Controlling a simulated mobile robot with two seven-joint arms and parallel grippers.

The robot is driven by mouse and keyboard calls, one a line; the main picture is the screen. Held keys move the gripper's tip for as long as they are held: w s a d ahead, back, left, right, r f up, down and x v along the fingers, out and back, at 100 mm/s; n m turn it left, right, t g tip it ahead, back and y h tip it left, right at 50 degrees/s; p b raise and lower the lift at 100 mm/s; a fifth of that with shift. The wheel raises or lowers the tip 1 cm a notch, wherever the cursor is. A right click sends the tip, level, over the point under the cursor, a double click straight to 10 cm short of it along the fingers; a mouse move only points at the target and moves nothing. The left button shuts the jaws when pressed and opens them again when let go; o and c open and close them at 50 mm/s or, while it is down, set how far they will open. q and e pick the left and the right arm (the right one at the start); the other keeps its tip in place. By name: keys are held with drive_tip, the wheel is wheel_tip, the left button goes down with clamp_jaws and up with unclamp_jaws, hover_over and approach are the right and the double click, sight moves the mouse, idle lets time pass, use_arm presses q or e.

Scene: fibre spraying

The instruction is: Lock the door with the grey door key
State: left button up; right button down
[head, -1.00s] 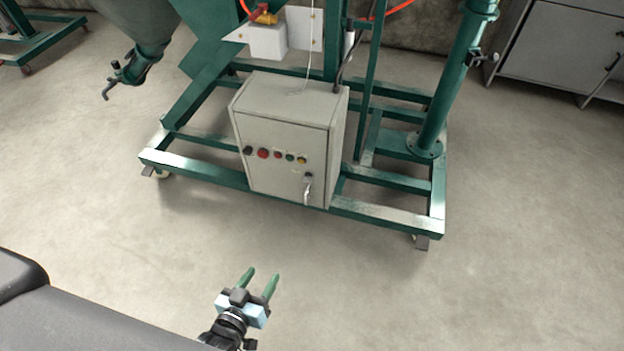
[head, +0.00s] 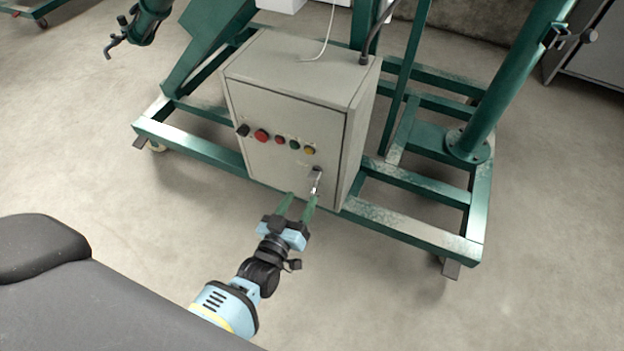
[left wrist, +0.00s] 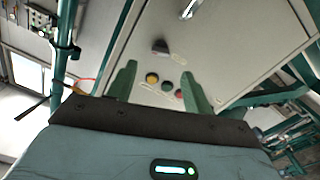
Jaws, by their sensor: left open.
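The grey door key (head: 315,184) hangs at a dark lock fitting (head: 318,170) on the grey cabinet door (head: 275,175). In the left wrist view a shiny metal piece (left wrist: 188,9), probably the key, is cut by the top edge, and a dark fitting (left wrist: 160,46) is below it. My left gripper (head: 299,199) is open with green fingers. In the head view its fingertips lie just below the key, and the right-hand one nearly overlaps the key's lower end. The wrist view shows nothing clearly between the fingers (left wrist: 158,72); contact cannot be told. My right gripper is not in view.
A row of buttons, including a red one (head: 261,135), sits above the lock. The cabinet stands on a green wheeled frame (head: 410,228) with a green post (head: 510,85) at right. The concrete floor (head: 370,300) in front is clear.

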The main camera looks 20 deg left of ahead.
sight(315, 174)
use_arm(q)
drive_tip(key=w+b, duration=0.2)
drive_tip(key=w, duration=0.5)
drive_tip(key=shift+w, duration=0.15)
drive_tip(key=shift+d, duration=0.1)
drive_tip(key=shift+c, duration=0.4)
drive_tip(key=shift+c, duration=1.4)
drive_tip(key=c, duration=0.6)
